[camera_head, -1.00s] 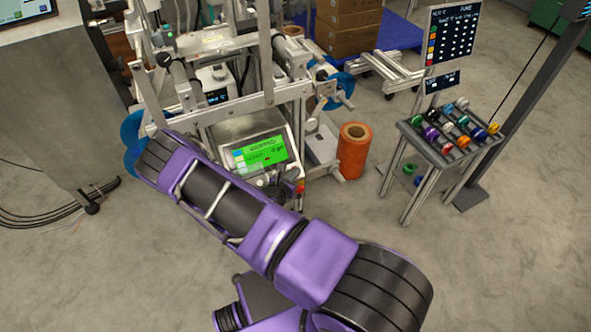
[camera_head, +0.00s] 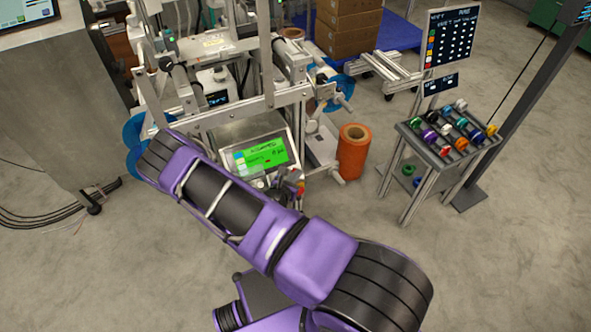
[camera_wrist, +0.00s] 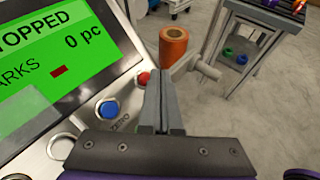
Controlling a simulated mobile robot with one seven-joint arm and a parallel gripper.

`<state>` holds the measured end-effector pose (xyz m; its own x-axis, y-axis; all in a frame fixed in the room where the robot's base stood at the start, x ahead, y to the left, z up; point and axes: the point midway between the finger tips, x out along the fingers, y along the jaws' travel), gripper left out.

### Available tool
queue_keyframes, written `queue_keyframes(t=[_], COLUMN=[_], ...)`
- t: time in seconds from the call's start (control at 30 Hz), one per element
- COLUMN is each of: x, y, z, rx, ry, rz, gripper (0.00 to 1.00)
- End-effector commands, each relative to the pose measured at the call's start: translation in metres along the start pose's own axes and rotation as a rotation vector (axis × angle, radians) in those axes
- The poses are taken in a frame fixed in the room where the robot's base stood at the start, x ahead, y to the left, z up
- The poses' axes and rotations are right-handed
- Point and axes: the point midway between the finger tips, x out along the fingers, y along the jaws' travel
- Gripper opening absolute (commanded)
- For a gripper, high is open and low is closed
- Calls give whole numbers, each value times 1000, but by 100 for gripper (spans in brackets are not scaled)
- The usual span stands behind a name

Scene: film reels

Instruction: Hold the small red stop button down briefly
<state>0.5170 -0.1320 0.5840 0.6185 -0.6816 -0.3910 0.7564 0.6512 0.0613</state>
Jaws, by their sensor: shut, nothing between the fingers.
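The small red stop button (camera_wrist: 144,79) shows in the wrist view at the right edge of the metal control panel, just left of my fingertips. My gripper (camera_wrist: 158,80) is shut and empty, its tips close to the red button; I cannot tell whether they touch it. The green screen (camera_wrist: 62,62) at the left of the wrist view reads "…TOPPED" and "0 pc". A blue button (camera_wrist: 108,109) sits below the red one, near the label "ZERO". In the head view the green screen (camera_head: 262,153) is on the machine, and my gripper (camera_head: 292,184) is at its lower right.
An orange roll (camera_head: 352,152) stands on the floor right of the machine. A small table (camera_head: 437,158) with several coloured reels is further right, below a dark sign board (camera_head: 452,38). The concrete floor between is clear.

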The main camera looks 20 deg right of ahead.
Motion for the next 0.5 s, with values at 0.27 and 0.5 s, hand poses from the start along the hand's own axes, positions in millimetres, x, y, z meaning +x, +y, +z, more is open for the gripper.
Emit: queue_keyframes(t=[0.27, 0.5], x=[0, -13], y=[-1, -8], z=[0, 12], rx=[0, -1], ry=[0, 1], rz=[-1, -2], gripper=[0, 0])
